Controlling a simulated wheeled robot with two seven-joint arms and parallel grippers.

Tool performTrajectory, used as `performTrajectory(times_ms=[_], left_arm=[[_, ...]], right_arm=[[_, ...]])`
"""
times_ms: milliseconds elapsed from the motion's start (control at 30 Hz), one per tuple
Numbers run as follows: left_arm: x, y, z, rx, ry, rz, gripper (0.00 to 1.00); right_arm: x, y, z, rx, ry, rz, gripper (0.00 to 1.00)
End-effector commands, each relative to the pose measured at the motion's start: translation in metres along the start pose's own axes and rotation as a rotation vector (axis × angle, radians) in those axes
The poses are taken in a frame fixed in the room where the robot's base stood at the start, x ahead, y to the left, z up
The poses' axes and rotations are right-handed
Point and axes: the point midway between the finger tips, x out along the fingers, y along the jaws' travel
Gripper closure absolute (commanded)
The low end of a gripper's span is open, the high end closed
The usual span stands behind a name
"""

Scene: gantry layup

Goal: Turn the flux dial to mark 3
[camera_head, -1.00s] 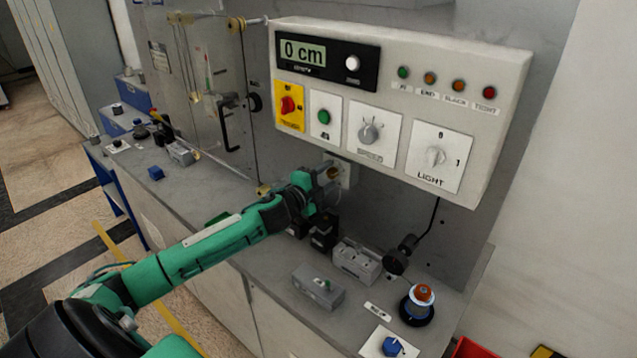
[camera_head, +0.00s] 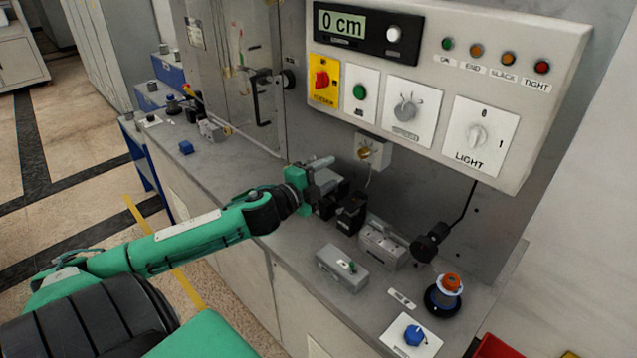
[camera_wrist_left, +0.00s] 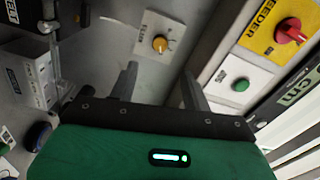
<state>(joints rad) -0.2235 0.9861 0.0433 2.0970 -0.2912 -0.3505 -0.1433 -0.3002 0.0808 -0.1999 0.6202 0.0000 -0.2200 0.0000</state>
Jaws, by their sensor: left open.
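A brass-coloured knob sits on a small pale box (camera_head: 378,146) on the wall below the control panel. I cannot read a flux label or a mark number on it. In the left wrist view the knob (camera_wrist_left: 160,44) sits on its pale plate (camera_wrist_left: 150,27), ahead of the fingers. My left gripper (camera_head: 322,172) is left of and a little below the box in the head view, apart from the knob. In the left wrist view its two fingers (camera_wrist_left: 158,85) are spread with nothing between them. My right gripper is not in view.
The control panel (camera_head: 440,60) overhangs the bench, with a red knob (camera_head: 322,79), grey dial (camera_head: 405,110) and light switch (camera_head: 477,135). Black and grey boxes (camera_head: 342,268) stand on the bench below. A blue knob (camera_head: 414,335) is at front right.

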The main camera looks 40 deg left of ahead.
Motion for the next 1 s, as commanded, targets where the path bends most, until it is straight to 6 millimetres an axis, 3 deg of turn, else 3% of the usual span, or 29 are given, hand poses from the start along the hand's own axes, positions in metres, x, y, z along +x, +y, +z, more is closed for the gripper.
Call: performTrajectory(times_ms=[300,1000], left_arm=[[-0.022,0.001,0.0,0.0,0.0,0.001,0.51],[-0.025,0.0,0.0,-0.001,0.0,0.0,0.51]], right_arm=[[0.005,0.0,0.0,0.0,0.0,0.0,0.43],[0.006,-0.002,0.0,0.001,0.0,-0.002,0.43]])
